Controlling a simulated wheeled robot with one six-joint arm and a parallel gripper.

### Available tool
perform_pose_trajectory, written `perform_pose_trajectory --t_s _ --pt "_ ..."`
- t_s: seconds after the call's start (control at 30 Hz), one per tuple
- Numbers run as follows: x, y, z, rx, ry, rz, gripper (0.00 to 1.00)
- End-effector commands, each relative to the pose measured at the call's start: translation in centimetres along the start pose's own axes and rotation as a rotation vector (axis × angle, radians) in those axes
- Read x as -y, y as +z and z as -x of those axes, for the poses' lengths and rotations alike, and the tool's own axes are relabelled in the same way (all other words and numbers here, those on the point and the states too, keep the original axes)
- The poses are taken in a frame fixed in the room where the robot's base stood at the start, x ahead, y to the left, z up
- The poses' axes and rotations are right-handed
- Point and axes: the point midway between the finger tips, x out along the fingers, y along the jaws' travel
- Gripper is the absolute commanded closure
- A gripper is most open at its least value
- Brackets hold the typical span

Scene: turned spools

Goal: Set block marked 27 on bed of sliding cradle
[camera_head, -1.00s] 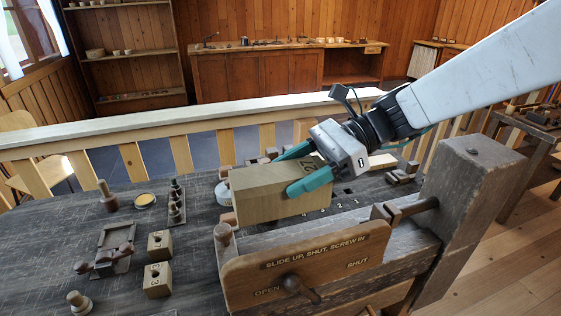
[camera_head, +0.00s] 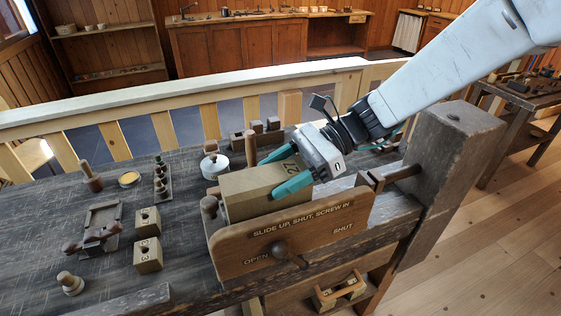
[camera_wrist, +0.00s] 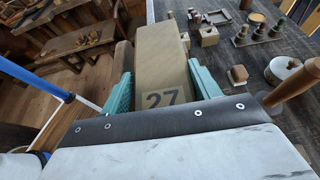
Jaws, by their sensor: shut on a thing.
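The block marked 27 (camera_head: 255,193) is a long pale wooden block; its number shows on the end nearest my gripper, in the wrist view (camera_wrist: 160,70) too. My gripper (camera_head: 280,172) has its teal fingers shut on the two sides of that end. The block sits behind a wooden board lettered "SLIDE UP, SHUT, SCREW IN" (camera_head: 295,232), with OPEN and SHUT marks and a dark handle. The board hides the block's lower part, so I cannot tell whether it touches anything beneath. No part is clearly labelled as the cradle, and its bed is not clearly visible.
A thick wooden post (camera_head: 450,150) stands right of the board. Two small numbered blocks (camera_head: 148,255), a framed fixture with knobs (camera_head: 100,222), a dark peg stand (camera_head: 161,185) and a white round container (camera_head: 214,165) stand on the dark bench. Bare bench top lies at far left.

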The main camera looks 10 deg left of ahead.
Motion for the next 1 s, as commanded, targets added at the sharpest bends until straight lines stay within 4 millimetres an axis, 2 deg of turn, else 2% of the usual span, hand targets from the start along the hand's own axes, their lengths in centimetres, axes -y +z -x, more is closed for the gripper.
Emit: perform_pose_trajectory --t_s 0.7,1.0 --pt "0.0 -5.3 -2.2 0.001 0.001 -0.002 0.71" --pt "0.0 -6.5 -2.7 0.001 0.0 -0.001 0.71"
